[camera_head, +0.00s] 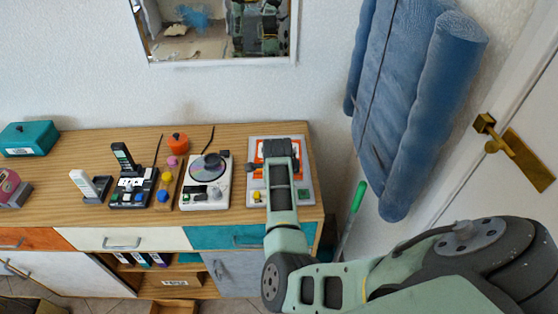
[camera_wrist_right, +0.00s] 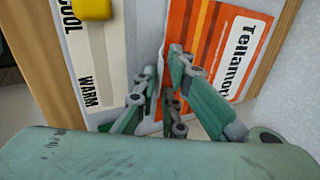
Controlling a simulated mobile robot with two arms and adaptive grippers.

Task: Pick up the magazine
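I take the magazine to be the orange, white-striped flat item (camera_head: 262,148) lying on a pale board at the right end of the sideboard. In the right wrist view the orange item (camera_wrist_right: 208,30) bears the partly covered word "Tellamor". My right gripper (camera_wrist_right: 163,72) is over its left edge, with a narrow gap between the fingertips. I cannot tell whether the fingers touch the item or hold its edge. In the head view my right arm hides the gripper's fingers and part of the item. My left gripper is out of view.
The pale board (camera_head: 302,190) carries yellow and green knobs. Left of it on the sideboard (camera_head: 110,220) stand a disc player (camera_head: 192,192), a cordless phone (camera_head: 125,160) and a teal box (camera_head: 28,140). A blue rolled mat (camera_head: 430,90) and a door (camera_head: 540,120) are at right.

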